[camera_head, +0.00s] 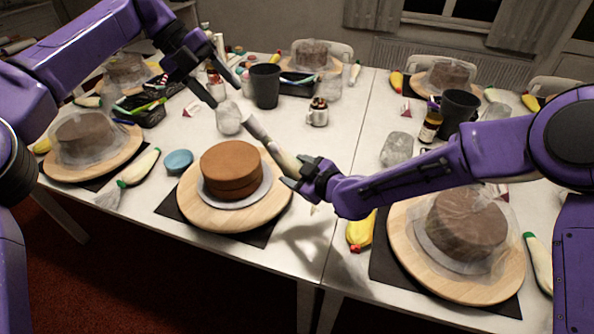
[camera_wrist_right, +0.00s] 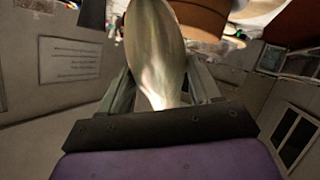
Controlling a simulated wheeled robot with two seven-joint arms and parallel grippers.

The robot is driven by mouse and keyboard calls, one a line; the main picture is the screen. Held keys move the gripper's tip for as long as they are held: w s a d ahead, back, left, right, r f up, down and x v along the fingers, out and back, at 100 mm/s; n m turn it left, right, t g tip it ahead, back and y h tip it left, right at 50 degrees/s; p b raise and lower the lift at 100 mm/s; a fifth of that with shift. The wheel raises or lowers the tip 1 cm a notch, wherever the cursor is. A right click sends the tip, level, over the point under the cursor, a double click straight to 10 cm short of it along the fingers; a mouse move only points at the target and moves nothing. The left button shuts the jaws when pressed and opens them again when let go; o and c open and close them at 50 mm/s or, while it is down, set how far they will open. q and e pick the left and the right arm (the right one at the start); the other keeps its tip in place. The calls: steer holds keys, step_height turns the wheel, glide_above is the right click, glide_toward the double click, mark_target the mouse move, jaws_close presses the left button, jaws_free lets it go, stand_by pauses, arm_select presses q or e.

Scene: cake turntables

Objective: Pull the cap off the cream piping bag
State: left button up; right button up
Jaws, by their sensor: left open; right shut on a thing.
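My right gripper (camera_head: 298,175) is shut on a cream piping bag (camera_head: 284,159), above the table just right of the brown cake. A small pale tip shows below the jaws. In the right wrist view the bag (camera_wrist_right: 155,45) stands between the fingers, its far end cut off by the frame. My left gripper (camera_head: 217,88) is open and empty, above and left of the bag, apart from it.
A glass (camera_head: 229,118), a dark cup (camera_head: 265,86) and a small jar (camera_head: 318,112) stand behind. A wrapped cake (camera_head: 466,222) and a yellow bag (camera_head: 360,232) are at right.

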mark_target(245, 118)
arm_select(q)
steer(key=x, duration=0.8)
steer(key=shift+d+f, duration=0.15)
steer(key=shift+f, duration=0.15)
steer(key=shift+c, duration=0.4)
steer(key=c, duration=0.9)
steer(key=shift+v, duration=2.95)
steer(key=shift+d, duration=0.1)
